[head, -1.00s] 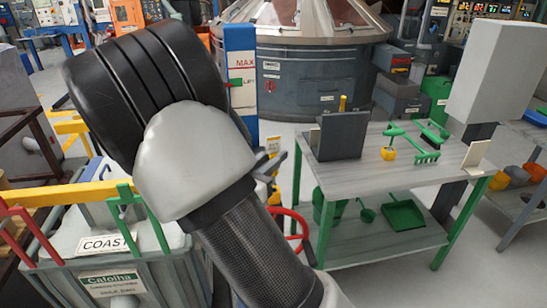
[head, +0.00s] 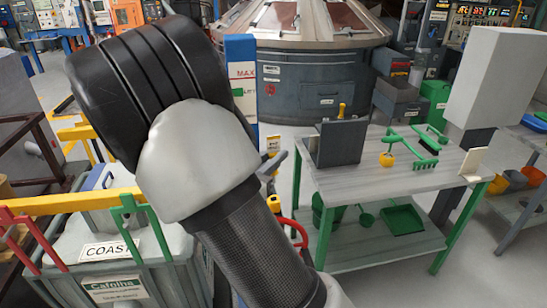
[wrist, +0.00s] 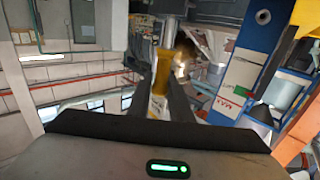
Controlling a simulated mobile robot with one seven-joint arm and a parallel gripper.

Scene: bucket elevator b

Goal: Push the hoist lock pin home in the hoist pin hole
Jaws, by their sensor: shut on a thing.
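In the wrist view my gripper (wrist: 161,88) has its two dark fingers closed around a narrow yellow and pale piece, which I take to be the hoist lock pin (wrist: 162,62). Its far end runs up against a dark and grey structure, and a blurred brass-coloured shape lies close on its right. I cannot make out the hoist pin hole, or tell whether the pin is in it.
A blue and white panel marked MAX (head: 241,75) stands behind my arm. A grey bench (head: 330,182) with a dark box (head: 341,143) and green tools is at the right. A grey bin (head: 150,272) with a yellow bar (head: 85,203) is at the lower left.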

